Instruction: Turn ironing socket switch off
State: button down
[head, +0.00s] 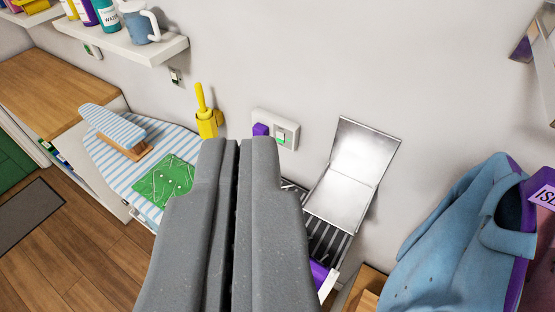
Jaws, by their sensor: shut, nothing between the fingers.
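A white socket plate (288,133) is on the wall just right of centre. A purple plug (261,130) sits at its left side. A small switch (281,138) with a green patch shows on the plate; its position is too small to tell. My gripper (232,142) is shut and empty, its two grey fingers side by side in the lower middle. The fingertips show just below and left of the plug in the picture. I cannot tell whether they touch anything.
A striped ironing board (110,170) with a green cloth (163,181) is at left. A yellow holder (207,123) is on the wall. A raised metal flap (355,170) stands right of the socket, over a slatted rack. A blue jacket (450,250) hangs at right. A shelf (140,48) is above left.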

aim_at(280, 136)
jog(key=k, duration=0.95)
jog(key=u, duration=0.6)
jog(key=i, duration=2)
jog(key=z, duration=0.7)
